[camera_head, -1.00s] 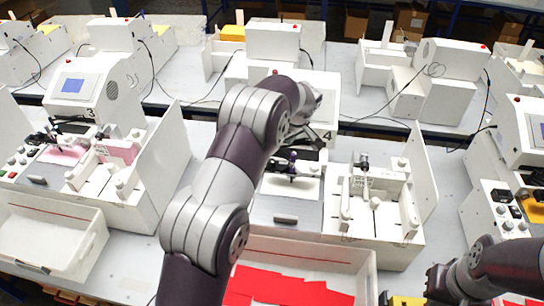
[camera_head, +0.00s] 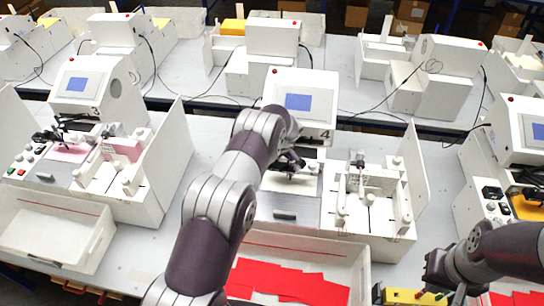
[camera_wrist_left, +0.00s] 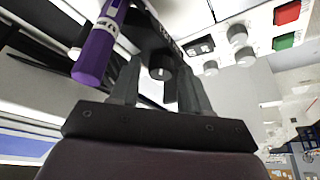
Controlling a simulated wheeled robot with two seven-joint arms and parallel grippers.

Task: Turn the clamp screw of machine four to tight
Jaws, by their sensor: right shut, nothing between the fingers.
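Machine four (camera_head: 318,82) is a white plotter with a blue screen and a "4" on its front, in the middle of the head view. My left arm reaches over it, and the left gripper (camera_head: 291,160) is small and partly hidden at its pen carriage. In the left wrist view the left gripper (camera_wrist_left: 160,90) has its fingers apart. A round black knob with a white mark, seemingly the clamp screw (camera_wrist_left: 161,73), shows between the fingertips; I cannot tell whether they touch it. A purple pen (camera_wrist_left: 95,52) is beside it. My right gripper (camera_head: 437,270) is shut and empty at the lower right.
A white bin with red sheets (camera_head: 285,282) stands in front of machine four. A white fixture with upright walls (camera_head: 370,212) is to its right. Machine three (camera_head: 90,88) stands to the left. Red and green buttons (camera_wrist_left: 287,14) show in the left wrist view.

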